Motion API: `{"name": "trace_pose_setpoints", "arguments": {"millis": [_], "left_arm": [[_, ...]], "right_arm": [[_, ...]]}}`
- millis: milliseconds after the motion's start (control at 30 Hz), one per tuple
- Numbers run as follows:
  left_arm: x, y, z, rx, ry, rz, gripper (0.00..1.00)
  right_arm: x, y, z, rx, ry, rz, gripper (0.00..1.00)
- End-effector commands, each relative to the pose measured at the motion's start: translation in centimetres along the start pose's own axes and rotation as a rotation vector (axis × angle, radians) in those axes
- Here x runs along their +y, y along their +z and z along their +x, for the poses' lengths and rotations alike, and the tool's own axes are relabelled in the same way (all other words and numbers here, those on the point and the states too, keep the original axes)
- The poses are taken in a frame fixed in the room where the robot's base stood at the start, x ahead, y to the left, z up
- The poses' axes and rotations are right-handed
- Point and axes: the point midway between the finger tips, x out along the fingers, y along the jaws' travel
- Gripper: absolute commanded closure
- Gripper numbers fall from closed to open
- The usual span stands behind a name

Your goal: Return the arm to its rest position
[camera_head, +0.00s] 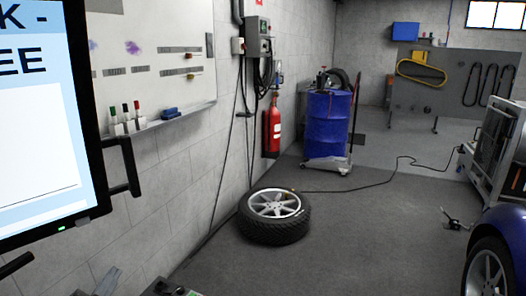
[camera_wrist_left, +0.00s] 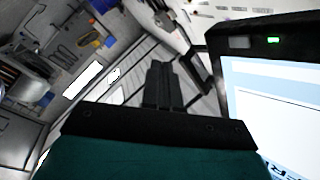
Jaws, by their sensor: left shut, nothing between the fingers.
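My left gripper (camera_wrist_left: 161,80) shows in the left wrist view as two dark fingers close together, shut with nothing between them. They point away from the camera, beside the large screen (camera_wrist_left: 275,95) with its black frame and handle. In the head view the same screen (camera_head: 45,140) fills the left side. Small grey and dark parts show at the bottom left edge of the head view, too cropped to tell the gripper's pose. My right gripper is not in either view.
A wheel (camera_head: 274,216) lies flat on the floor by the wall. A blue drum (camera_head: 328,124) stands on a trolley behind it, near a red extinguisher (camera_head: 272,130). A blue car (camera_head: 500,250) is at the right. The floor between wheel and car is largely clear.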

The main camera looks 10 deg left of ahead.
Motion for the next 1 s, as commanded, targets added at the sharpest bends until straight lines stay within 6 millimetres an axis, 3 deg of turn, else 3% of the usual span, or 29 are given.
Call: {"name": "trace_pose_setpoints", "arguments": {"millis": [33,200,300,400,500,600,833,1000], "left_arm": [[3.0,0.1,-1.4,-0.043,0.066,-0.069,1.00],[13.1,-0.3,-7.5,-0.237,0.290,-0.334,1.00],[17.8,-1.2,-11.3,-0.357,0.391,-0.472,1.00],[21.0,-2.2,-14.5,-0.459,0.459,-0.578,1.00],[22.9,-2.9,-16.7,-0.529,0.500,-0.644,1.00],[23.7,-3.3,-17.7,-0.563,0.516,-0.676,1.00],[23.8,-3.4,-17.8,-0.570,0.519,-0.682,1.00],[23.8,-3.4,-17.8,-0.569,0.518,-0.681,0.85]], "right_arm": [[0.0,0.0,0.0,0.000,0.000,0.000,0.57],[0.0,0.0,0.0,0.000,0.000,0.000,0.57],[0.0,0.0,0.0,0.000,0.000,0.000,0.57],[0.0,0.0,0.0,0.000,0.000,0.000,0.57],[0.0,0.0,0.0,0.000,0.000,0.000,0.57],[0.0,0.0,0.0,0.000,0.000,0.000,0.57],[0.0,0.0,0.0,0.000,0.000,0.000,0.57],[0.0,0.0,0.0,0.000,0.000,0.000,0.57]]}}
